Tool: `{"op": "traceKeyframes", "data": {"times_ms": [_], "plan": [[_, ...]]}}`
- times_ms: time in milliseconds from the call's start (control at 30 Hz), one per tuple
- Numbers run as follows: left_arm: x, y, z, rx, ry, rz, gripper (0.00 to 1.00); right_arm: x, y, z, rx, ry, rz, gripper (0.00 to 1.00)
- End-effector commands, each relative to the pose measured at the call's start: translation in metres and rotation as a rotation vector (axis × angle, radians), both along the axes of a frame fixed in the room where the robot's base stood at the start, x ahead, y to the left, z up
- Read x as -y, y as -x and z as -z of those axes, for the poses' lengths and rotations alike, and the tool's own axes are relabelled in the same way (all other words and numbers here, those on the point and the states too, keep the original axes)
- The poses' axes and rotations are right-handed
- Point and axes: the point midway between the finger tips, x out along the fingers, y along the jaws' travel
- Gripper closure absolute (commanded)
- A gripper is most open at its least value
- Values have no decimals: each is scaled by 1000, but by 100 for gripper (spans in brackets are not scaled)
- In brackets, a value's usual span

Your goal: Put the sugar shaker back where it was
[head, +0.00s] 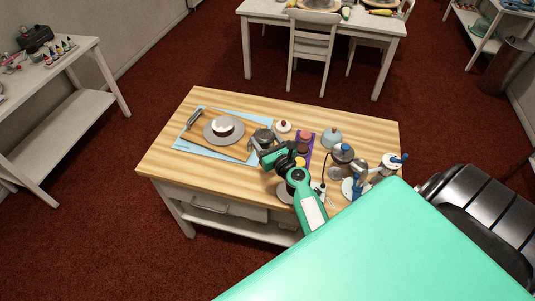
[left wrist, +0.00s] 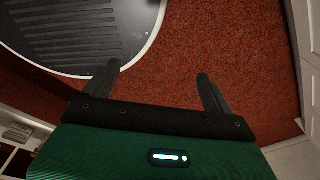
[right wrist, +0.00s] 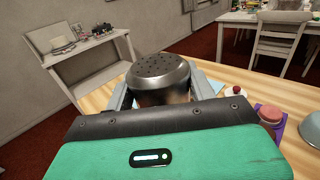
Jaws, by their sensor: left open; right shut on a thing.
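The sugar shaker (right wrist: 160,75) is a grey metal can with a domed lid full of small holes. In the right wrist view it stands upright between the fingers of my right gripper (right wrist: 163,92), which is shut on it. In the head view the shaker (head: 263,135) and my right gripper (head: 268,146) are over the middle of the wooden table, right of the cutting board. I cannot tell whether the shaker touches the table. My left gripper (left wrist: 158,82) is open and empty, with carpet and my dark round base below it.
A turntable with a white cake (head: 222,126) stands on the board and blue mat (head: 185,147) at left. The table's front left (head: 180,170) is clear.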

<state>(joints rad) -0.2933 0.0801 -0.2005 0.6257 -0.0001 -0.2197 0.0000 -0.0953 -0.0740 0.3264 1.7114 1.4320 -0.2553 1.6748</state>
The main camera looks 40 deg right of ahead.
Motion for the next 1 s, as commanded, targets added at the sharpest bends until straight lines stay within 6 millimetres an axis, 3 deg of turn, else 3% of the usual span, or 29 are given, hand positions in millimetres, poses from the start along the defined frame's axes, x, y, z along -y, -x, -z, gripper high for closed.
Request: {"op": "traceKeyframes", "data": {"times_ms": [33,400,700,833,1000], "plan": [[0,-1,16,1,0,0,12,0,0,15,0,0,0,75],[-1,13,70,-17,-2,-1,12,0,0,69,1,1,0,75],[-1,11,114,-15,-1,-1,12,0,1,112,0,1,0,75],[-1,11,131,-14,-1,-1,12,0,1,129,1,1,0,75],[-1,9,138,-12,-1,-1,12,0,1,137,1,1,0,75]]}}
